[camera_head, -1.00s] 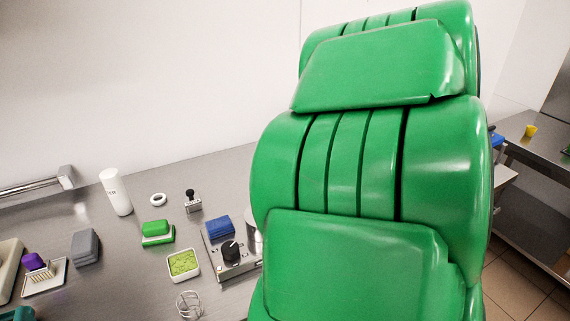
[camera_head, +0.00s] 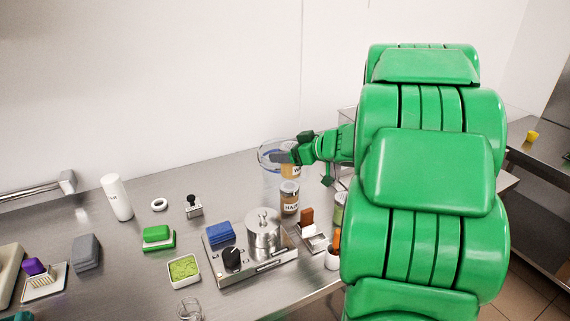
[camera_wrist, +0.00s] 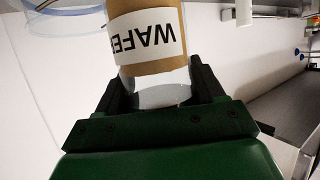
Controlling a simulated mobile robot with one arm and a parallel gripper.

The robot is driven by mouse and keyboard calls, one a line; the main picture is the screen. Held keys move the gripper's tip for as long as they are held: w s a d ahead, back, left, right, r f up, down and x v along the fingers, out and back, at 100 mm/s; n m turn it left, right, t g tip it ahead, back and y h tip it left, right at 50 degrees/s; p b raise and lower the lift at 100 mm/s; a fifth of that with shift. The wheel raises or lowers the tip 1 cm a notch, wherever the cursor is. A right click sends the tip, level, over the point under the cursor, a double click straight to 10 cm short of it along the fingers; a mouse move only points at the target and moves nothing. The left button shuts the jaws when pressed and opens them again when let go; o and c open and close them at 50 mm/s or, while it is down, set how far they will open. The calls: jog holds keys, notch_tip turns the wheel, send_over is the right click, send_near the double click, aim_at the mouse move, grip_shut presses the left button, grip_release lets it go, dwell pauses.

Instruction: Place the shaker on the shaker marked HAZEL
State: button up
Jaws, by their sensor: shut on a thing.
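My gripper (camera_head: 306,152) is shut on a jar-like shaker with brown contents. In the wrist view the held shaker (camera_wrist: 148,70) sits between the fingers (camera_wrist: 160,95), and its white label reads "WAFE", upside down in the picture. In the head view the held shaker (camera_head: 290,172) is partly hidden by my fingers. Directly below it in the picture, a shaker with a label reading about "HAZ" (camera_head: 289,198) stands upright on the steel counter. I cannot tell whether the two touch.
A clear glass vessel (camera_head: 269,156) stands just behind the shakers. A steel pot (camera_head: 263,232) on a hotplate (camera_head: 275,265) is in front. A green-labelled jar (camera_head: 339,209) and a small cup (camera_head: 332,260) stand to the right.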

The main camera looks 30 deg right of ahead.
jog(key=shift+w+d+f, duration=0.25)
jog(key=shift+w+f, duration=0.55)
jog(key=shift+f, duration=0.3)
jog(key=shift+w+f, duration=0.15)
jog(key=shift+f, duration=1.5)
jog(key=o, duration=1.1)
jog(key=shift+f, duration=0.1)
jog(key=shift+s+d+r, duration=0.35)
jog(key=shift+s, duration=0.05)
jog(key=v, duration=1.1)
